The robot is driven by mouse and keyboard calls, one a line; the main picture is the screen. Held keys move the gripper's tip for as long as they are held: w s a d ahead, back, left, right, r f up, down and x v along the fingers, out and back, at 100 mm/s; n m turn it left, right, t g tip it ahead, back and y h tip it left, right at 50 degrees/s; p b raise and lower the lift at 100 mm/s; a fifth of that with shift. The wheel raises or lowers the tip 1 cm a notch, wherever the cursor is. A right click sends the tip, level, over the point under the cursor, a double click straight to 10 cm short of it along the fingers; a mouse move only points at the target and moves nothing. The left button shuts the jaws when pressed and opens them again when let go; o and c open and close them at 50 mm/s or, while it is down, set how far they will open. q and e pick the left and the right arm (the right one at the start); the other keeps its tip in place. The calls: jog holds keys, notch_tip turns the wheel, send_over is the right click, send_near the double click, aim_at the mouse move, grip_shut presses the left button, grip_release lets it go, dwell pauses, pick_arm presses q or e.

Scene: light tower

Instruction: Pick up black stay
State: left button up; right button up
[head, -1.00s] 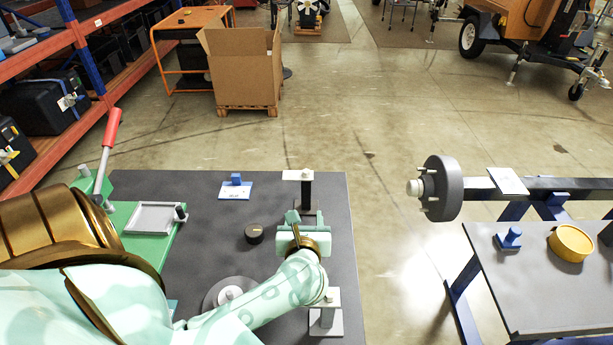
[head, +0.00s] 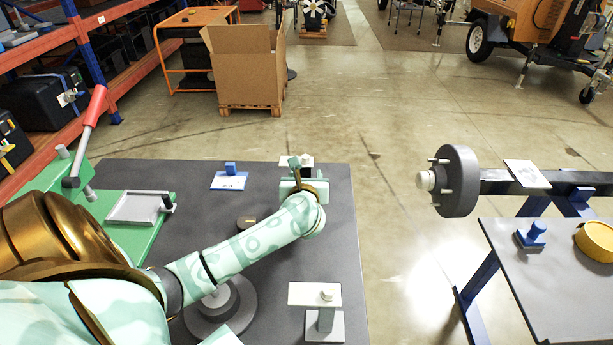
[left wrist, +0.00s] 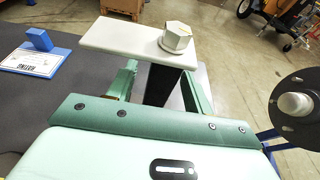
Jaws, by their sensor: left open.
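The black stay (left wrist: 158,86) stands upright at the far right of the dark table, with a white plate (left wrist: 135,38) and a pale hex bolt (left wrist: 176,36) at its top. In the head view the black stay (head: 307,170) is mostly hidden behind my gripper. My left gripper (head: 304,174) is open; in the left wrist view its green fingers (left wrist: 160,90) lie on either side of the black post. I cannot tell whether they touch it. My right gripper is not in view.
A grey stay (head: 323,322) with a white top stands nearer on the same table. A round grey base (head: 240,300) and a black knob (head: 246,222) lie under my arm. A wheel hub (head: 458,181) is at right.

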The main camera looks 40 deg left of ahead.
pick_arm(q)
jog(key=shift+w+a+f, duration=0.25)
jog(key=shift+w, duration=0.1)
jog(key=shift+r, duration=0.15)
jog(key=shift+s+r, duration=0.1)
jog(key=shift+c, duration=1.2)
grip_shut()
jog(key=shift+r, duration=0.15)
